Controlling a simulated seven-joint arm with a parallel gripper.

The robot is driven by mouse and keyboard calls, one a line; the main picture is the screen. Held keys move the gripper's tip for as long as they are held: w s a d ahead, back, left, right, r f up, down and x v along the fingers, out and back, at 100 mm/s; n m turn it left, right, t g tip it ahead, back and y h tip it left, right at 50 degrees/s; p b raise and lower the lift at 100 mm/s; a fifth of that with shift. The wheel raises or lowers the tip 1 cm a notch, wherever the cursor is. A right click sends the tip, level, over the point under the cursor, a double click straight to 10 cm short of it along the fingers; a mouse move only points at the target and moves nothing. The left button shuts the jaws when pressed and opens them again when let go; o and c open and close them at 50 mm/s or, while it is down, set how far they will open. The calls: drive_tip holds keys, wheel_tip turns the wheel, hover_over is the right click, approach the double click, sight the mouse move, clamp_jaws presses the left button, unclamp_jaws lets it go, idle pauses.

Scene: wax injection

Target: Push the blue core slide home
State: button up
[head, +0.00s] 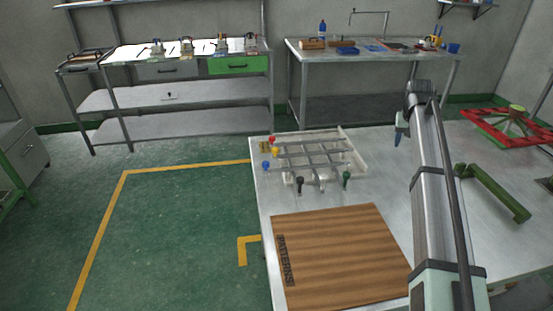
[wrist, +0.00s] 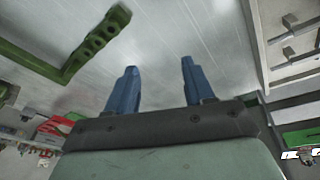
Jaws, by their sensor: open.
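The blue core slide shows in the head view as a blue knob (head: 266,166) at the left side of the clear wax die (head: 352,140), nearest me of three knobs there. It stands a little further left than the yellow knob (head: 275,152); I cannot tell its exact travel. My gripper (head: 400,135) is to the right of the die, well apart from it, above the table. In the wrist view my gripper's two blue fingers (wrist: 157,75) are apart with nothing between them. Part of the die with grey bars (wrist: 290,50) shows at the wrist view's upper right; the blue knob does not.
A red knob (head: 270,140) is behind the yellow one. Black (head: 300,181) and green (head: 346,178) handles stand at the die's front. A wooden patterns board (head: 340,255) lies nearer me. A green bracket (head: 495,192) and red frame (head: 510,128) lie right. Bare metal table surrounds my gripper.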

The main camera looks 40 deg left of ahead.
drive_tip(key=s+a+r+n+g, duration=0.1)
drive_tip(key=s+a+r+n, duration=0.1)
drive_tip(key=s+a, duration=0.7)
drive_tip(key=s+a+r+n+g, duration=0.15)
drive_tip(key=s+a, duration=0.35)
drive_tip(key=a, duration=0.8)
wheel_tip(320, 180, up, 3)
drive_tip(key=n, duration=0.5)
hover_over(266, 162)
drive_tip(key=shift+m+g, duration=0.25)
wheel_tip(266, 162, down, 12)
drive_tip(key=shift+s+r, duration=0.15)
clamp_jaws()
drive_tip(key=shift+d, duration=0.1)
